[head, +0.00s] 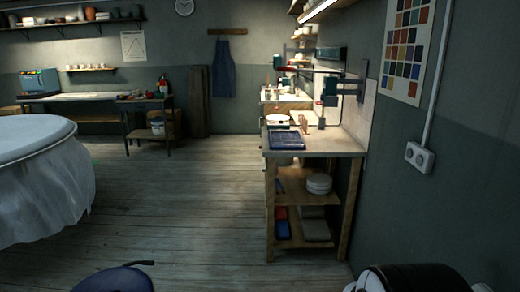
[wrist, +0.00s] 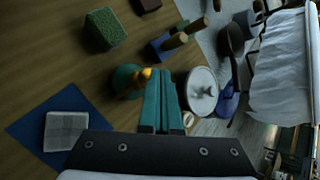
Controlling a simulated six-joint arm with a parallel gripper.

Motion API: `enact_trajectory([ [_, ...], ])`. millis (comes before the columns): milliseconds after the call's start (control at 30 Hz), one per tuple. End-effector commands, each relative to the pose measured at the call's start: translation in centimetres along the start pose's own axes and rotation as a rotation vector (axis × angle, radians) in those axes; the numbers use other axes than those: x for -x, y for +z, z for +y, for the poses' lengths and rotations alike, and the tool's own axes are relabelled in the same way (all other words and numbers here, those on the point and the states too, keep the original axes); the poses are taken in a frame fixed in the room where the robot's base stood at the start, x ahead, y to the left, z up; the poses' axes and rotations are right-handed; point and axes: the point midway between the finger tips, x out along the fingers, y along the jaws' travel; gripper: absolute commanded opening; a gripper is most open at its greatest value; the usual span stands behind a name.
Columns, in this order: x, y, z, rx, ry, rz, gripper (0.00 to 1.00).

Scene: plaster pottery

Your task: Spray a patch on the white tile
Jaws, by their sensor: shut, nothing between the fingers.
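A pale grey-white square tile (wrist: 66,131) lies on a blue mat (wrist: 27,128) at the lower left of the wrist view. My gripper (wrist: 160,72) has teal fingers pressed together with nothing between them. It is to the right of the tile and apart from it. Just left of the fingertips is a rounded teal thing (wrist: 123,80) with an orange-yellow top, which looks like the spray bottle seen from above. I cannot tell whether the fingers touch it. I cannot make out the tile, the bottle or my gripper in the head view.
A round white dish with a grey mark (wrist: 201,91) is right of the fingers. A green block (wrist: 105,28) and a blue holder with wooden handles (wrist: 172,45) lie beyond. White cloth (wrist: 288,60) hangs at right. The head view shows a workbench (head: 340,143) and open floor.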

Motion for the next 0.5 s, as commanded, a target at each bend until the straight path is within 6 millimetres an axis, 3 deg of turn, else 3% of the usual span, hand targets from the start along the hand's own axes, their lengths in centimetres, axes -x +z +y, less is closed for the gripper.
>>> enact_trajectory([
  [500, -0.54, -0.41, 0.41, 0.0, 0.001, 0.0, 0.0],
])
